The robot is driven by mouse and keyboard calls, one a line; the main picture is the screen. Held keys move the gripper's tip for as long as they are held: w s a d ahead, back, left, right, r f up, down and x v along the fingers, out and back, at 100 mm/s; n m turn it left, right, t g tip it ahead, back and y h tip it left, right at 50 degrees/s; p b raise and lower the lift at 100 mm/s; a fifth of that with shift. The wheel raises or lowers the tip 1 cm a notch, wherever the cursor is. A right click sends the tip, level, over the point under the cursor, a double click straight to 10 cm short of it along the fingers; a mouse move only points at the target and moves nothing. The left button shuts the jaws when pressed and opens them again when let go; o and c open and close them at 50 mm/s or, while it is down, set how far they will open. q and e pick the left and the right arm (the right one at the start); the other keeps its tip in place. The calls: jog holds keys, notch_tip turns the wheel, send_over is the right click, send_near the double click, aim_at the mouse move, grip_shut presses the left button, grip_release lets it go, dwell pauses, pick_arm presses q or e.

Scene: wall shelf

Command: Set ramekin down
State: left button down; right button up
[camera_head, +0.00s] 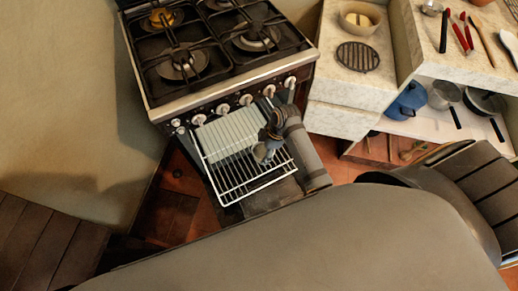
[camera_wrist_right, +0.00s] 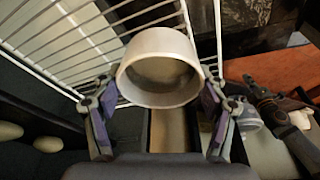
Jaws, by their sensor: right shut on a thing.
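A pale, round ramekin (camera_wrist_right: 160,68) sits between the fingers of my right gripper (camera_wrist_right: 157,100) in the right wrist view, its open mouth facing the camera. The gripper is shut on it. In the head view my right gripper (camera_head: 266,150) is over the pulled-out wire oven rack (camera_head: 232,190), where the arm largely hides the ramekin. The rack (camera_wrist_right: 70,50) also shows behind the ramekin in the wrist view. I cannot tell whether the ramekin touches the wires. My left gripper is not in view.
The stove (camera_head: 215,50) with its burners and knobs stands behind the rack. A counter (camera_head: 330,85) to the right holds a bowl (camera_head: 360,18) and a round black trivet (camera_head: 358,57). Shelves with a blue pot (camera_head: 407,103) and pans are further right. The rack's front left looks clear.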

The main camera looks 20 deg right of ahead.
aim_at(260, 146)
jog(key=w+f, duration=0.2)
jog(key=w+f+b, duration=0.1)
jog(key=f, duration=0.1)
jog(key=shift+w+d+f, duration=0.2)
jog(key=shift+w+f, duration=0.5)
jog(key=shift+f, duration=0.1)
jog(key=shift+w+f+b, duration=0.15)
jog(key=shift+f+b, duration=0.45)
jog(key=shift+f, duration=1)
jog(key=shift+f, duration=0.1)
jog(key=o, duration=1.3)
jog(key=shift+o, duration=0.2)
jog(key=p+v, duration=0.2)
jog(key=v, duration=1)
jog(key=shift+p, duration=0.3)
